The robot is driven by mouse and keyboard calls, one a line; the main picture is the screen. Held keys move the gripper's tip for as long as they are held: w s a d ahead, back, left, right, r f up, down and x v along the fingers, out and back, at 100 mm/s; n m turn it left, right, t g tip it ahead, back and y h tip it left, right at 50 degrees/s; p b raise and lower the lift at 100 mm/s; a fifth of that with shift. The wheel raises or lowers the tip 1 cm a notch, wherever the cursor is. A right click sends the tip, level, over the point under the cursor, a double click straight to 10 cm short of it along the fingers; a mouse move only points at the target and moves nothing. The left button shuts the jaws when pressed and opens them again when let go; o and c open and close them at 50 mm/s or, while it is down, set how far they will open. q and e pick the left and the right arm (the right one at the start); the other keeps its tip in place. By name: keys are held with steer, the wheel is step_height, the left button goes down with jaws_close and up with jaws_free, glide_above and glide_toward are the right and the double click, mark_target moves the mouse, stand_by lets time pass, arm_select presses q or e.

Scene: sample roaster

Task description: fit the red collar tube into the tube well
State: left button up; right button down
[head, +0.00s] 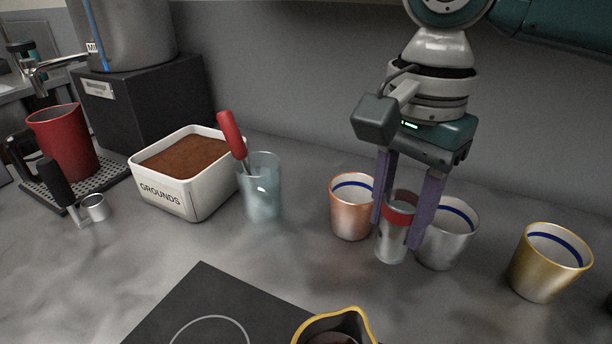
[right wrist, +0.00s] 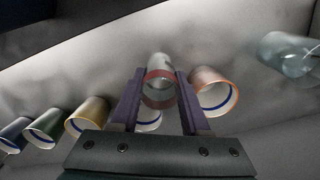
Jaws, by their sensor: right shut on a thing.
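The red collar tube (head: 393,247) is a clear, greyish tube with a red band near its top. My right gripper (head: 396,234) points down and is shut on it, one purple finger on each side of the collar. The tube looks upright, in front of and between the copper and silver cups; whether its base touches the counter I cannot tell. In the right wrist view the tube (right wrist: 159,68) sits between the fingers (right wrist: 160,92). I cannot make out a tube well in either view. My left gripper is not in view.
A copper cup (head: 350,222) and a silver cup (head: 439,254) stand close to the held tube. A gold cup (head: 540,275) is at right. A glass (head: 262,203) with a red-handled tool and the grounds bin (head: 163,196) are left. A dark hob (head: 180,305) lies in front.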

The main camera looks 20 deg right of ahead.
mark_target(388, 252)
step_height(388, 252, down, 5)
steer(key=shift+f+b, duration=0.15)
steer(key=shift+b, duration=0.55)
steer(key=shift+f, duration=0.3)
steer(key=shift+c, duration=1.9)
jaws_free()
steer(key=shift+f, duration=0.1)
